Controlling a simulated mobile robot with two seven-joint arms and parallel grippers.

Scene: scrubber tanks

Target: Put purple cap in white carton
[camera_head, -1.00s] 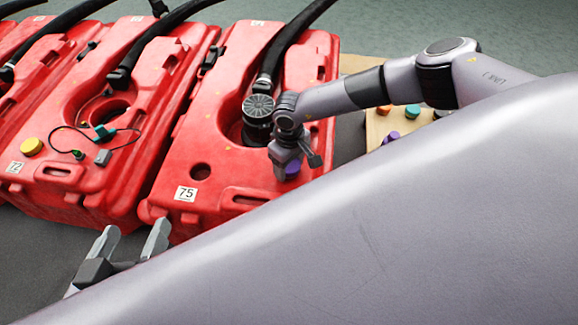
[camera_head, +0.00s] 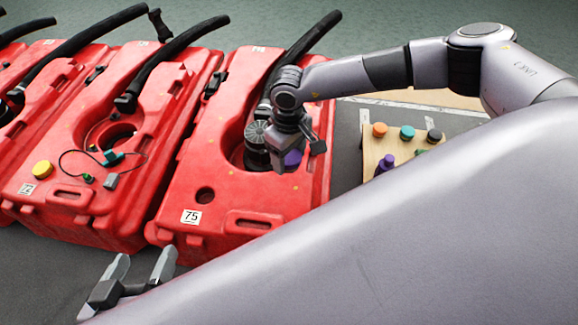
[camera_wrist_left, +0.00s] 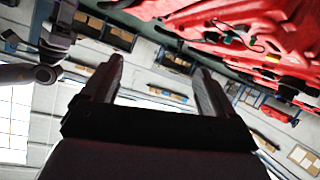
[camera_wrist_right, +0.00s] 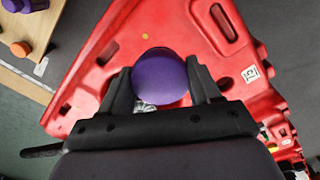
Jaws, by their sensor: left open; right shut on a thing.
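A purple cap (camera_head: 293,158) is between the fingers of my right gripper (camera_head: 285,160) in the head view. The right wrist view shows the round purple cap (camera_wrist_right: 160,77) close up, with the fingers of my right gripper (camera_wrist_right: 160,88) shut on its two sides. The cap is held above the red tank labelled 75. My left gripper (camera_head: 142,262) is open and empty at the lower left, in front of the tanks. Its open fingers also show in the left wrist view (camera_wrist_left: 155,85). I see no white carton in any view.
Red tank 75 (camera_head: 240,190) lies under my right gripper, beside another red tank (camera_head: 100,180). Black hoses (camera_head: 310,48) run from them. A wooden board (camera_head: 370,150) to the right carries orange, teal, black and purple pieces. Grey floor is free at the front left.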

